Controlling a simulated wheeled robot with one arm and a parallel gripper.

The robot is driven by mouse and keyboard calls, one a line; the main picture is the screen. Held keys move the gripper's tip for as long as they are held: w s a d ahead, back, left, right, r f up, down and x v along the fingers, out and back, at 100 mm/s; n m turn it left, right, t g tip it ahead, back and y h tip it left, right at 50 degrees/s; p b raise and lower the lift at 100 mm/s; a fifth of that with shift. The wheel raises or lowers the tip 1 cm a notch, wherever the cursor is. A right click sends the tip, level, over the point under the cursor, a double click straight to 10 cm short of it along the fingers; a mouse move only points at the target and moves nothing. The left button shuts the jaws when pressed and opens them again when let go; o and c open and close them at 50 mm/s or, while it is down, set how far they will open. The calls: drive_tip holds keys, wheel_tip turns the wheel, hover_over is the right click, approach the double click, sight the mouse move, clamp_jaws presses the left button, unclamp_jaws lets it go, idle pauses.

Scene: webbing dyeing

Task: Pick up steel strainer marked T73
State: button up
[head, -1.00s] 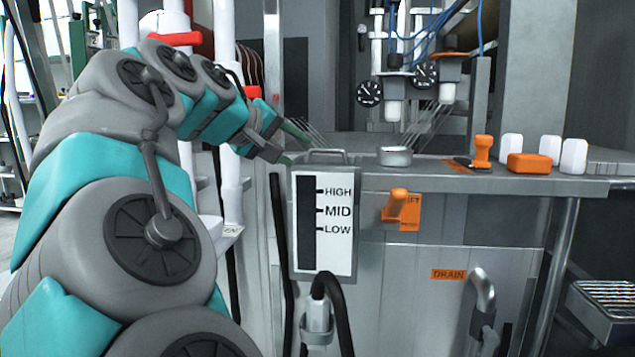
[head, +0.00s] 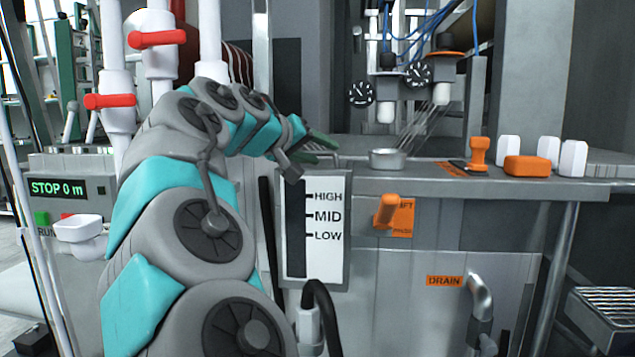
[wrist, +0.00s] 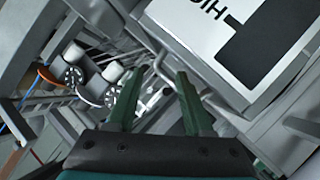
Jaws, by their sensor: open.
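A small round steel cup (head: 387,158), which may be the strainer, sits on the steel counter (head: 440,173) near its front edge. No T73 mark can be read on it. My gripper (head: 322,148) is open at the counter's left end, left of the cup and apart from it. The wrist view shows both green fingers (wrist: 158,80) spread with nothing between them. I cannot make out the cup in the wrist view.
A level board (head: 315,225) marked HIGH, MID and LOW hangs below my gripper; it also fills the wrist view's top right (wrist: 235,40). An orange stamp-like knob (head: 479,152), an orange block (head: 527,166) and white blocks (head: 573,158) stand right of the cup. Nozzles (head: 386,108) hang above.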

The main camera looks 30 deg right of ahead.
sight(332, 155)
drive_tip(key=x, duration=0.4)
drive_tip(key=shift+s, duration=0.2)
drive_tip(key=shift+c, duration=0.3)
clamp_jaws()
idle(0.9)
